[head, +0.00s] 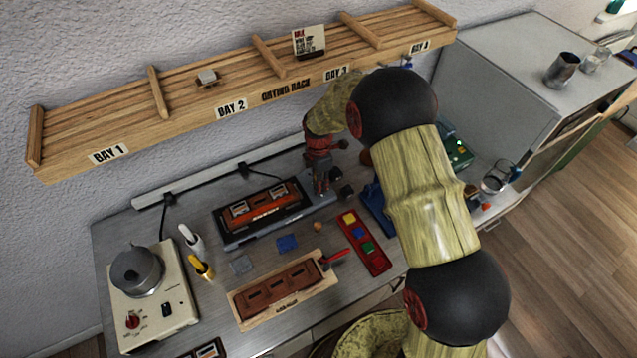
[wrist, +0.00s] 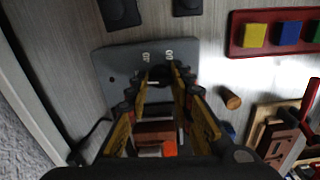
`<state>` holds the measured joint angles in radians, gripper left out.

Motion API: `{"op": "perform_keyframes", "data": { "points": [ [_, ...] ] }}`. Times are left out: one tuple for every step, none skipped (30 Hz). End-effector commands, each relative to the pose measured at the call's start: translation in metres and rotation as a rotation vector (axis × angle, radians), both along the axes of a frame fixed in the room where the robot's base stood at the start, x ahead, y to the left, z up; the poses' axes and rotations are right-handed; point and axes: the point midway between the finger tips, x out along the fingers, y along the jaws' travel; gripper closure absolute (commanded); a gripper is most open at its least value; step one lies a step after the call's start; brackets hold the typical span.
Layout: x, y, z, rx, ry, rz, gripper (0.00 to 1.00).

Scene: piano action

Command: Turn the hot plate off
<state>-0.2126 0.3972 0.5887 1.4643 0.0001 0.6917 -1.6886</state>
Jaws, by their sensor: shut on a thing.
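A long grey slab (head: 323,197), which looks like the hot plate, lies at the back of the bench. A black tray (head: 229,235) with a reddish-brown mold rests on it. Its grey right end shows in the wrist view (wrist: 117,66), with pale number-like marks. My gripper (head: 323,188) points down over that end. In the wrist view its fingertips (wrist: 160,76) are closed around a small dark knob (wrist: 160,71) beside the marks. The fingers hide most of the knob, so I cannot read its setting.
A beige unit (head: 170,316) with a dark pot and a red knob stands at the front left. A red tray (head: 374,262) with coloured blocks and a brown mold (head: 275,292) lie in front. The wooden drying rack (head: 190,118) overhangs behind my arm.

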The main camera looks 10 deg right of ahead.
Motion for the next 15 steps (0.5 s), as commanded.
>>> {"op": "perform_keyframes", "data": {
  "points": [
    [0.0006, 0.0, 0.0006, 0.0, -0.001, 0.017, 1.0],
    [0.0006, 0.0, 0.0006, 0.0, -0.001, 0.028, 1.0],
    [0.0006, 0.0, 0.0006, 0.0, -0.001, 0.039, 1.0],
    [0.0006, 0.0, 0.0006, 0.0, -0.001, 0.048, 1.0],
    [0.0006, 0.0, 0.0006, 0.0, -0.001, 0.055, 1.0],
    [0.0006, 0.0, 0.0006, 0.0, -0.001, 0.062, 1.0],
    [0.0007, -0.0001, 0.0007, 0.0, -0.001, 0.067, 1.0],
    [0.0007, -0.0001, 0.0007, 0.001, -0.002, 0.071, 1.0],
    [0.0007, -0.0001, 0.0007, 0.0, -0.001, 0.076, 1.0],
    [0.0007, -0.0001, 0.0007, 0.001, -0.002, 0.078, 1.0],
    [0.0007, -0.0001, 0.0007, 0.001, -0.002, 0.08, 1.0],
    [0.0008, -0.0001, 0.0007, 0.001, -0.002, 0.082, 1.0],
    [0.0008, -0.0001, 0.0007, 0.0, -0.002, 0.083, 1.0],
    [0.0008, -0.0001, 0.0007, 0.0, -0.002, 0.083, 1.0],
    [0.0008, -0.0001, 0.0007, 0.0, -0.002, 0.083, 1.0]
  ]
}}
